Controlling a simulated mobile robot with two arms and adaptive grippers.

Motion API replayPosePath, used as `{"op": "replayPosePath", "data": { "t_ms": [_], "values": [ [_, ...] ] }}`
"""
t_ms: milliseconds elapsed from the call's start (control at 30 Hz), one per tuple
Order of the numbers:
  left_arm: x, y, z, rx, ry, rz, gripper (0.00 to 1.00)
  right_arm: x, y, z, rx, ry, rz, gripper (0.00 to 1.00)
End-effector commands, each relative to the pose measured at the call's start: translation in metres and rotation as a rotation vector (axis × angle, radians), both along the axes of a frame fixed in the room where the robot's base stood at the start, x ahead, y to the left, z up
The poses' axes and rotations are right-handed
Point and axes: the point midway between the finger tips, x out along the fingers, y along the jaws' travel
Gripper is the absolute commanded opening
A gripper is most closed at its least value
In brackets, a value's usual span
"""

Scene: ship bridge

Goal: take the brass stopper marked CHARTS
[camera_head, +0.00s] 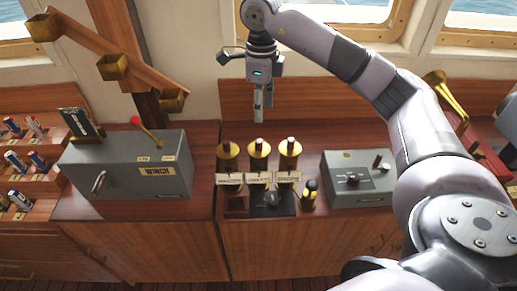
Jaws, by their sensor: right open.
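Three brass cylinders stand in a row on the wooden counter, each with a small knob on top: a left one (228,157), a middle one (260,156) and a right one (290,155). A small pale label plate stands in front of each; the lettering is too small to read surely, so I cannot tell which is CHARTS. My right gripper (257,115) points down above and behind the row, nearest the middle cylinder, apart from it. It is open and holds nothing visible. My left gripper is not in view.
A grey WINCH box (125,170) with a red-knobbed lever stands left; a grey control box (357,178) stands right. A small black-and-brass piece (309,194) and a dark knobbed panel (272,201) sit close in front of the row. A brass-cupped wooden rail (115,52) rises upper left.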

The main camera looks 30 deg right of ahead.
Motion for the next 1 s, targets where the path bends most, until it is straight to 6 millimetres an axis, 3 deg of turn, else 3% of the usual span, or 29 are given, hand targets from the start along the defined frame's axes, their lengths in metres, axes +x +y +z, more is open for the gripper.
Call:
{"op": "replayPosePath", "data": {
  "t_ms": [300,533,733,1000],
  "values": [
    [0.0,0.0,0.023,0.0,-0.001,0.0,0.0,0.0,0.001,-0.059,0.002,0.001,0.0,0.42],
    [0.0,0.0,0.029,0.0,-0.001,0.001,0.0,0.0,0.002,-0.075,0.002,-0.001,0.001,0.42],
    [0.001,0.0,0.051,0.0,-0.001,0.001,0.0,0.001,0.006,-0.101,0.003,0.003,0.002,0.42],
    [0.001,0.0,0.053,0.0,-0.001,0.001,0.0,0.003,0.006,-0.125,0.003,-0.003,0.001,0.42]
  ]
}}
